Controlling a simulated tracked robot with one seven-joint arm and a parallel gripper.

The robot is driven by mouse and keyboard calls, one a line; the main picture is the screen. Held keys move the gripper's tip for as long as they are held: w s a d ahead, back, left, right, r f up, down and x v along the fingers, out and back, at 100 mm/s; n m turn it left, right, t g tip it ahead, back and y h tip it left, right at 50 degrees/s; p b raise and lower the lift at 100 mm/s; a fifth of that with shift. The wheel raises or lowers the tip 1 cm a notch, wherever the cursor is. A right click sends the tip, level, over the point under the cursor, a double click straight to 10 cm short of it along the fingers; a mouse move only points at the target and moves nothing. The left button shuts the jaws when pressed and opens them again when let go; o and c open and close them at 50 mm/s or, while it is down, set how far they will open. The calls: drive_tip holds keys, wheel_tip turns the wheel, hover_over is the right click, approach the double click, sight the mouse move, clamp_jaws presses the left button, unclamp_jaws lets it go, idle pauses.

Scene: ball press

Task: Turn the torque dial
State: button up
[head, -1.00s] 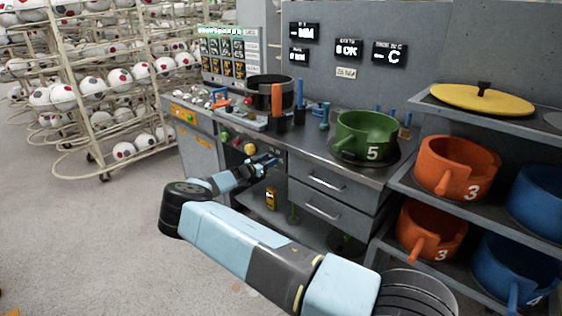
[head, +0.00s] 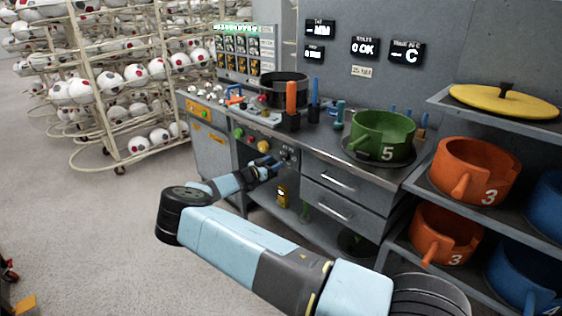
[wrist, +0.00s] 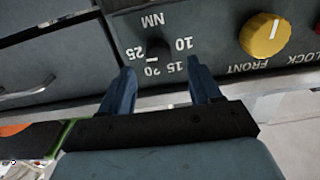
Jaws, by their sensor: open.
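The torque dial (wrist: 158,48) is a small black knob on a dark panel, seen upside down in the wrist view. Marks from 10 to 25 and the letters NM surround it. My gripper (wrist: 161,66) is open, with one blue finger on each side just below the dial in the picture. I cannot tell whether either finger touches it. In the head view my gripper (head: 275,165) is at the bench's front control panel, and the dial is too small there to make out surely.
A yellow knob (wrist: 264,35) marked FRONT is to the right of the dial in the wrist view. In the head view, drawers (head: 327,208) and a shelf with orange pots (head: 473,165) stand to the right. The open floor (head: 75,230) is at left.

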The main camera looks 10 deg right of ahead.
drive_tip(key=v, duration=0.8)
drive_tip(key=shift+s+a, duration=0.15)
drive_tip(key=shift+a, duration=0.25)
drive_tip(key=s+d+r+g+y, duration=0.45)
drive_tip(key=s+d+r, duration=0.4)
drive_tip(key=d, duration=0.25)
drive_tip(key=s+d+r+g+y, duration=0.3)
drive_tip(key=s+d+r+g, duration=0.3)
drive_tip(key=s+d+r, duration=0.3)
drive_tip(key=s+d+r+n+t+y, duration=0.2)
drive_tip(key=s+r+n+y, duration=0.35)
drive_tip(key=s+r, duration=1.2)
drive_tip(key=s+a+r+n+t, duration=0.1)
drive_tip(key=s+n, duration=0.1)
drive_tip(key=s, duration=0.8)
drive_tip(key=s+a+r+n+t+y, duration=0.1)
drive_tip(key=s+a+r+n+t, duration=0.1)
drive_tip(key=s, duration=0.8)
drive_tip(key=shift+s+r+n, duration=0.2)
drive_tip(key=shift+n, duration=0.45)
